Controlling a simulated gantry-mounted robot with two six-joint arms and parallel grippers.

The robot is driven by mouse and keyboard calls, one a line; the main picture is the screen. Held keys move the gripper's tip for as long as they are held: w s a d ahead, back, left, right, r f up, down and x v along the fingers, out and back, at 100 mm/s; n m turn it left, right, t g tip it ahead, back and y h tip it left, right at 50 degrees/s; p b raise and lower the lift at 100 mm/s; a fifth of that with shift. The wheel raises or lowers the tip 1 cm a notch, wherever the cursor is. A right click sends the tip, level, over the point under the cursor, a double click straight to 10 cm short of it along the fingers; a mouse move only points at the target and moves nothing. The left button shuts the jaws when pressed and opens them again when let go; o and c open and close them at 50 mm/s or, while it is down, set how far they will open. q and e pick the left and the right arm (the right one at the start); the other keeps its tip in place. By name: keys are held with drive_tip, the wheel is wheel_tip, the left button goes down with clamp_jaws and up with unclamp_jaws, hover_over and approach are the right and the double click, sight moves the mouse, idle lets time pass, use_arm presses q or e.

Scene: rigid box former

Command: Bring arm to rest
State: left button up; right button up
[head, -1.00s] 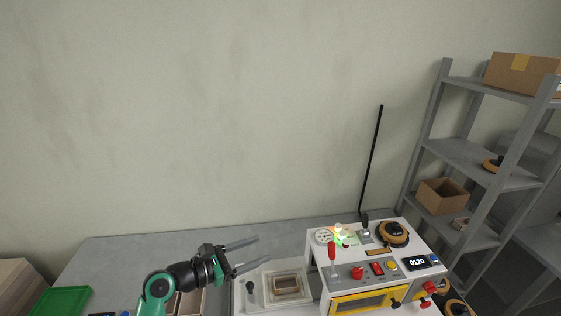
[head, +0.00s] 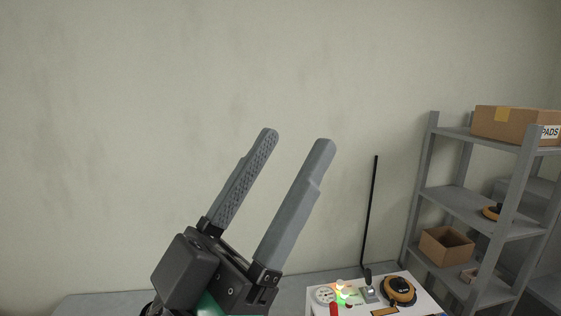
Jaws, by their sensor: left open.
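My left gripper (head: 296,140) is raised large and close in front of the head camera, its two grey fingers pointing up and to the right. The fingers are apart and nothing is between them. Behind it is only the plain wall. A little of the green arm link shows under the gripper; the rest of the left arm is below the frame. My right gripper is not in view. The white box-forming machine (head: 420,296) shows only its top at the lower right, with a lit green indicator, a red-handled lever and an orange-black round part (head: 399,290).
A grey shelf rack (head: 450,205) stands at the right with a cardboard box (head: 500,123) on top and an open box (head: 446,246) lower down. A thin black pole (head: 370,210) rises behind the machine. The grey table (head: 90,304) shows at the bottom left.

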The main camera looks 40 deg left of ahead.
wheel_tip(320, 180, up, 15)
drive_tip(key=p, duration=1.4)
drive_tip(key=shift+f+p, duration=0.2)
drive_tip(key=shift+p, duration=0.15)
